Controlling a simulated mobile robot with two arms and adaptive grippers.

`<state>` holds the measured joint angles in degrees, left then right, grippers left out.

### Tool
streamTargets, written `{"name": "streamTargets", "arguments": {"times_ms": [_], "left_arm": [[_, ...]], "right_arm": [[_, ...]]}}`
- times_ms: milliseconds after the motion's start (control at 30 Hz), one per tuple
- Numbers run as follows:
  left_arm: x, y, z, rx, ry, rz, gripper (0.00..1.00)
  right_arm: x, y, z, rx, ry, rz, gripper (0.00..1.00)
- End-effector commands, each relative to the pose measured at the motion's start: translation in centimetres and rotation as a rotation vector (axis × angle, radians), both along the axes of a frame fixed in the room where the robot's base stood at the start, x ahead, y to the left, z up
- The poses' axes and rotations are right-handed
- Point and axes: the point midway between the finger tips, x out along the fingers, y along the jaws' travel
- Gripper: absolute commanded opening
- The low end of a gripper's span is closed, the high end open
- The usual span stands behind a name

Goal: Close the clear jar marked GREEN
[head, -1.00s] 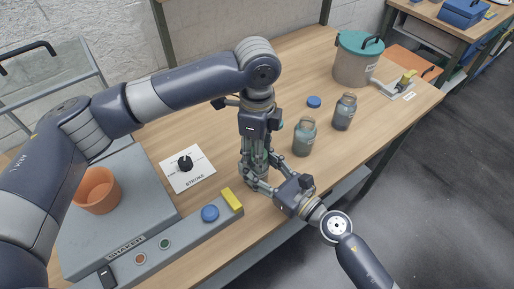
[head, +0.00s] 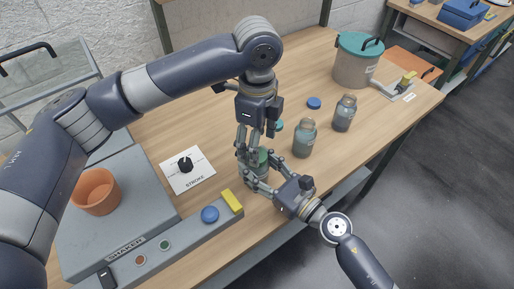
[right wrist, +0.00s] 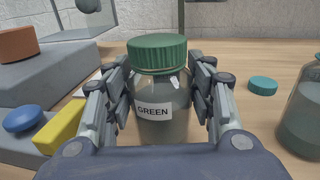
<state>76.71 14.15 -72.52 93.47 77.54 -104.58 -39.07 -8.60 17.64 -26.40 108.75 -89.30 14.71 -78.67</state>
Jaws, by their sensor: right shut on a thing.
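The clear jar marked GREEN (right wrist: 160,117) stands upright in the right wrist view, its label facing the camera. A ribbed green lid (right wrist: 157,54) sits level on its mouth; how tight it is I cannot tell. In the head view the lid (head: 263,156) shows partly between the grippers. My right gripper (head: 257,172) is shut around the jar's body, a finger on each side. My left gripper (head: 256,141) is above the lid with its fingers spread apart and nothing between them; it does not show in the right wrist view.
Two other open-looking jars (head: 304,139) (head: 344,114) stand to the right. A teal lid (right wrist: 263,85) and a blue lid (head: 314,102) lie on the table. The shaker (head: 125,205) with an orange cup (head: 96,192) is left. A lidded pot (head: 356,66) stands at the back right.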

Motion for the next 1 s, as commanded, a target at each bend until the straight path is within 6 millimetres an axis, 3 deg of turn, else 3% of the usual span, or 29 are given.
{"name": "streamTargets", "arguments": {"times_ms": [200, 400, 800, 833, 900, 1000], "left_arm": [[0.1, -0.1, 4.9, -0.002, -0.002, -0.001, 0.65], [0.0, -0.1, 7.6, 0.000, -0.001, -0.001, 0.65], [0.0, 0.0, 8.3, 0.000, 0.001, -0.001, 0.65], [0.0, 0.0, 8.3, 0.000, 0.001, -0.001, 0.65], [0.0, 0.0, 8.3, 0.000, 0.001, -0.001, 0.65], [0.0, 0.0, 8.3, 0.000, 0.001, -0.001, 0.65]], "right_arm": [[0.0, 0.0, -0.1, -0.001, 0.001, 0.000, 0.00], [0.0, 0.0, -0.1, -0.001, 0.001, 0.000, 0.00], [0.0, 0.0, -0.1, -0.001, 0.001, 0.000, 0.00], [0.0, 0.0, -0.1, -0.001, 0.001, 0.000, 0.57], [0.0, 0.0, -0.1, -0.001, 0.001, 0.000, 0.73], [0.0, 0.0, -0.1, -0.001, 0.001, 0.000, 0.74]]}}
